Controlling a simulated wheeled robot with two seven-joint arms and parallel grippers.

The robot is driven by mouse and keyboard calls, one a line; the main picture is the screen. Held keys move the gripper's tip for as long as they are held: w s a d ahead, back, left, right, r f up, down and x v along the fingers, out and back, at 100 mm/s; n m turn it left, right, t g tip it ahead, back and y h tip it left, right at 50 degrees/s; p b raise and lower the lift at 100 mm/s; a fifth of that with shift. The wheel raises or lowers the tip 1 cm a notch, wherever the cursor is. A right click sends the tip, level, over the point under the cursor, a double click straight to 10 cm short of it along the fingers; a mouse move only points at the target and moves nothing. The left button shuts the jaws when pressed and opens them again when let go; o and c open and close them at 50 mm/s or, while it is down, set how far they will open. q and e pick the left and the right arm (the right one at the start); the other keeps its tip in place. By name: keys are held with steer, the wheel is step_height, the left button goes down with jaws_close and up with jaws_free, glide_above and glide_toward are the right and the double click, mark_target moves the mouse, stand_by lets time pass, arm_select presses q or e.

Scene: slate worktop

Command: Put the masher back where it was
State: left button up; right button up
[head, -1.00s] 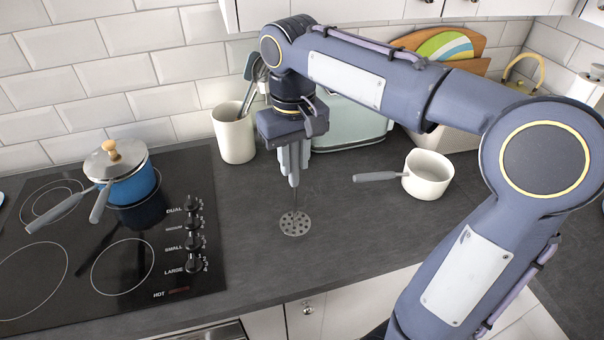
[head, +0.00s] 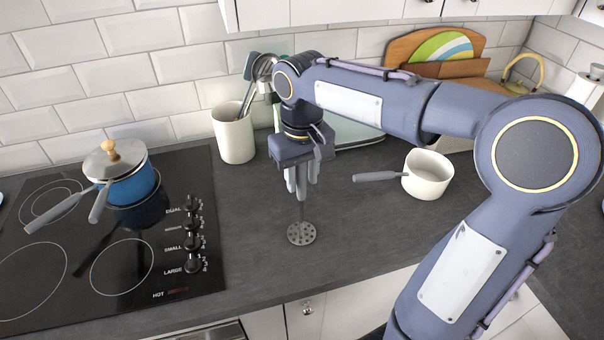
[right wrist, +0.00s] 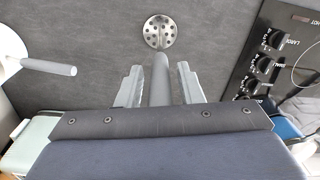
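The masher is upright, with its round perforated grey head (head: 301,233) low over the slate worktop. Whether the head touches the worktop is hard to tell. My right gripper (head: 301,188) points down around the upper part of the masher's handle. In the right wrist view the grey handle (right wrist: 160,80) runs between the two fingers (right wrist: 160,88), and the perforated head (right wrist: 159,32) shows beyond them. The fingers appear shut on the handle, which has moved with them. A white utensil crock (head: 233,136) holding several utensils stands behind and left of the gripper. My left gripper is out of view.
A black hob (head: 110,235) with knobs lies at left, bearing a lidded blue pot (head: 136,187). A white saucepan (head: 427,175) stands right of the masher, its grey handle pointing left. A pale green appliance (head: 352,133) is behind my arm. The worktop around the masher is clear.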

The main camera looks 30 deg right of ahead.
steer(key=shift+o, duration=1)
step_height(320, 180, up, 12)
steer(key=shift+r+p, duration=0.2)
steer(key=shift+p, duration=0.35)
steer(key=s+a+f+t+y, duration=0.2)
steer(key=s+f, duration=0.6)
steer(key=s+a+f+m+t+y, duration=0.1)
steer(key=s+a+f+t, duration=0.1)
steer(key=s+f, duration=0.6)
steer(key=shift+s+f+t+y, duration=0.25)
steer(key=shift+s+t+y, duration=0.15)
steer(key=shift+t, duration=0.4)
